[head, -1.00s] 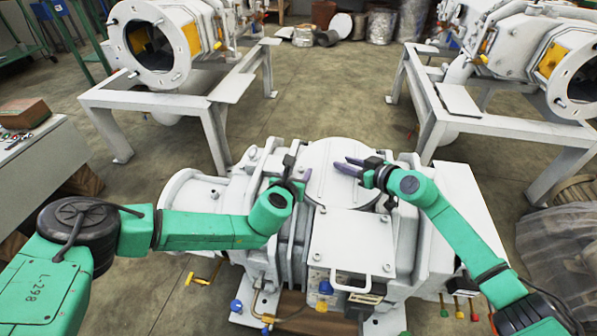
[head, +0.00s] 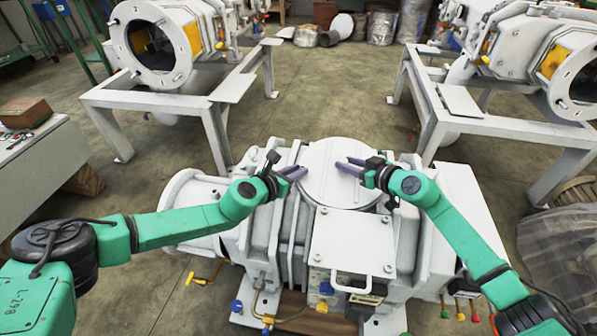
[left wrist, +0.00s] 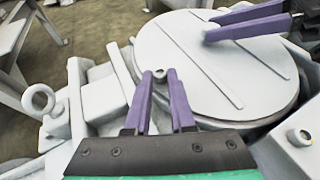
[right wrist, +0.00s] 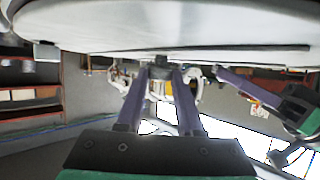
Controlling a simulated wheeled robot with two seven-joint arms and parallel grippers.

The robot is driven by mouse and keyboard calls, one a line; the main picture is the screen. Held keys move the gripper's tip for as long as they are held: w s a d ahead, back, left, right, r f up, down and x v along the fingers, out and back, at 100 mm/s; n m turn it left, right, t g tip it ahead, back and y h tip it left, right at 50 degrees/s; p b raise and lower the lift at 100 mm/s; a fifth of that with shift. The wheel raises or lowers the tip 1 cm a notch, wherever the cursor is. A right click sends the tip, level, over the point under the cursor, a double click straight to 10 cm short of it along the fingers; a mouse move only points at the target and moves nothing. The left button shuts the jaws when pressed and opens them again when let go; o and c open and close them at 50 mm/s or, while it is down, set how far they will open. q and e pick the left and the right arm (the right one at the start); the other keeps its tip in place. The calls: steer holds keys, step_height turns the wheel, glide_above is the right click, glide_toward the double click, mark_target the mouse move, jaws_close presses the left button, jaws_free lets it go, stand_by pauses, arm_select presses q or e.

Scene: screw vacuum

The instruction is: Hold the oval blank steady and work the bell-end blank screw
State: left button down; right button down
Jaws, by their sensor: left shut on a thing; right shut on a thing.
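The oval blank (head: 330,190) is a large, flat white disc on top of the white machine, in the middle of the head view. It also shows in the left wrist view (left wrist: 205,70). My left gripper (head: 301,172) is at the blank's left edge. In the left wrist view its purple fingers are shut on the small bell-end blank screw (left wrist: 159,74). My right gripper (head: 342,164) reaches over the blank from the right and is shut. In the right wrist view its fingers meet at a small dark piece below the disc; the exact contact is partly hidden.
The square hatch with a handle (head: 352,245) is in front of the blank. A lifting eye (left wrist: 38,100) stands left of my left fingers. Two white machines on frames (head: 160,45) (head: 540,50) stand behind, with open floor between.

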arm_select(q)
steer(key=shift+w+m+g+h, duration=0.1)
steer(key=shift+m+g+h, duration=0.65)
steer(key=shift+m, duration=0.25)
steer(key=shift+w+a+f+m+g+h, duration=0.1)
steer(key=shift+w+a+m+g+h, duration=0.1)
steer(key=shift+m+g+h, duration=0.3)
steer(key=m+g, duration=0.1)
steer(key=m+g+h, duration=0.1)
steer(key=g, duration=0.1)
steer(key=shift+w+a+m, duration=0.25)
steer(key=shift+w+m, duration=0.05)
steer(key=shift+m, duration=0.1)
steer(key=shift+w+m+g+h, duration=0.1)
steer(key=shift+m+g+h, duration=0.35)
steer(key=shift+m+g, duration=0.4)
steer(key=c, duration=0.8)
jaws_free()
steer(key=shift+o, duration=0.2)
steer(key=shift+a, duration=0.15)
